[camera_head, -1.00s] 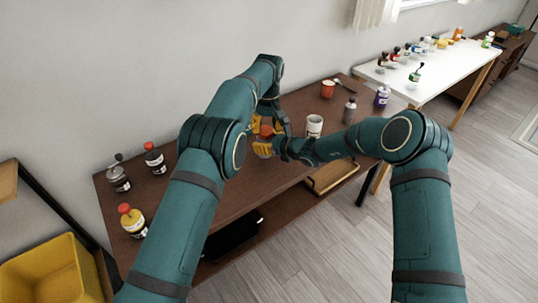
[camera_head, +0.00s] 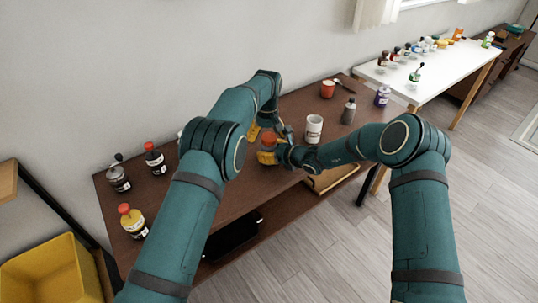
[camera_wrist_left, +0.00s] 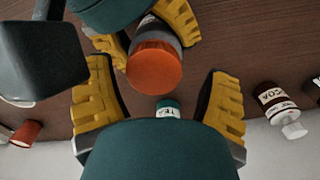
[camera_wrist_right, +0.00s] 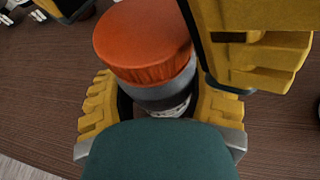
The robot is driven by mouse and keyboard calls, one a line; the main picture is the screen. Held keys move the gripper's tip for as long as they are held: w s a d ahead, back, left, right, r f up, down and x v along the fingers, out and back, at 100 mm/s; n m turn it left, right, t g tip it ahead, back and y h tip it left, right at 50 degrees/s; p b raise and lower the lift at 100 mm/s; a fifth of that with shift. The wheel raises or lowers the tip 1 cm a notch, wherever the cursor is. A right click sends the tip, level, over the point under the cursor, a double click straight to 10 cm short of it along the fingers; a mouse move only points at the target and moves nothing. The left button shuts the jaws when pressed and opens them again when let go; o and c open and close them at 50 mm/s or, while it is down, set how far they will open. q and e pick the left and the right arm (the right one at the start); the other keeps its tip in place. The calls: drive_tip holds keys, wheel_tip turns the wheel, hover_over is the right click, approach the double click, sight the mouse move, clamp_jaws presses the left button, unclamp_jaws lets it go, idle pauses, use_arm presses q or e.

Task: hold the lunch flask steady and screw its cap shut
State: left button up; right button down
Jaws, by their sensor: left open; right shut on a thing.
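The lunch flask (camera_wrist_right: 168,94) has a grey and white body and an orange cap (camera_wrist_right: 145,40) on top. In the head view the orange cap (camera_head: 268,140) shows between the two grippers, and most of the body is hidden. My right gripper (camera_wrist_right: 160,108) is shut on the flask's body below the cap. My left gripper (camera_wrist_left: 160,95) is open; in its wrist view the cap (camera_wrist_left: 154,68) lies ahead of its spread fingers. One left finger shows close beside the cap at the right of the right wrist view. I cannot tell how tightly the cap sits.
The brown table (camera_head: 225,205) carries a white mug (camera_head: 314,128), a grey bottle (camera_head: 348,112) and a red cup (camera_head: 328,89) to the right. Several red-capped or dark bottles (camera_head: 155,158) stand at the left end. A yellow bin (camera_head: 50,270) stands at lower left.

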use_arm(q)
drive_tip(key=shift+f, duration=0.15)
drive_tip(key=c, duration=1.3)
drive_tip(key=m, duration=0.3)
drive_tip(key=shift+a, duration=0.2)
use_arm(e)
drive_tip(key=shift+w+d, duration=0.1)
drive_tip(key=shift+d, duration=0.1)
use_arm(q)
drive_tip(key=o, duration=1.3)
drive_tip(key=shift+d, duration=0.1)
use_arm(e)
drive_tip(key=shift+a, duration=0.1)
use_arm(q)
drive_tip(key=shift+d+n, duration=0.1)
drive_tip(key=shift+n, duration=1.1)
use_arm(e)
drive_tip(key=shift+a, duration=0.1)
use_arm(q)
drive_tip(key=shift+r+n, duration=0.35)
drive_tip(key=shift+n, duration=0.05)
wheel_tip(320, 180, up, 7)
drive_tip(key=shift+s+r, duration=0.15)
drive_tip(key=shift+r, duration=0.05)
